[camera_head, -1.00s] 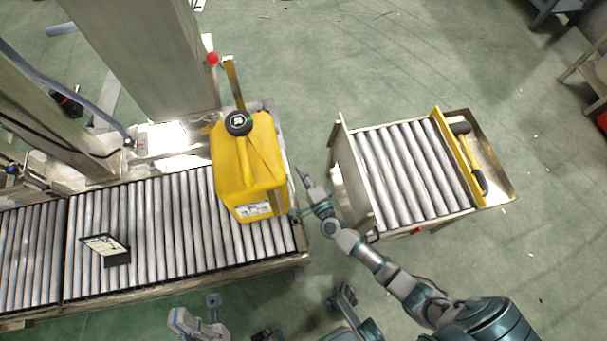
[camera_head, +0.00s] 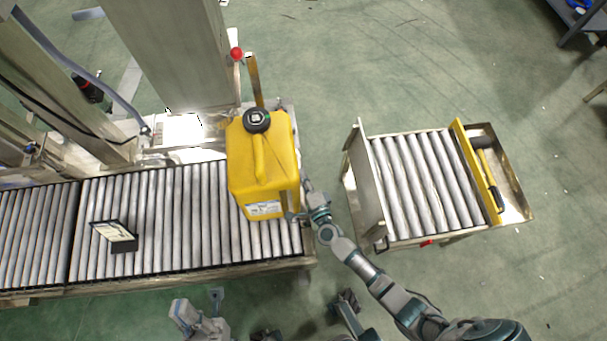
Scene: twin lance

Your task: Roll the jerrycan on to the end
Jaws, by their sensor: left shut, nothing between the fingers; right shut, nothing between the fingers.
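The yellow jerrycan (camera_head: 261,165) stands upright on the rollers near the right end of the long roller conveyor (camera_head: 155,240). It has a black cap on top and a white label on its near face. My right gripper (camera_head: 298,201) is shut and empty at the can's right side, by its lower near corner. I cannot tell whether it touches the can. My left gripper (camera_head: 181,309) is low in the picture, in front of the conveyor, shut and away from the can; much of its arm is out of view.
A separate roller cart (camera_head: 425,185) stands to the right across a floor gap, with an upright plate on its left side and a yellow bar (camera_head: 476,170) at its right. A red-knobbed lever (camera_head: 236,54) and a post are behind the can. A small dark-framed panel (camera_head: 115,231) sits on the conveyor.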

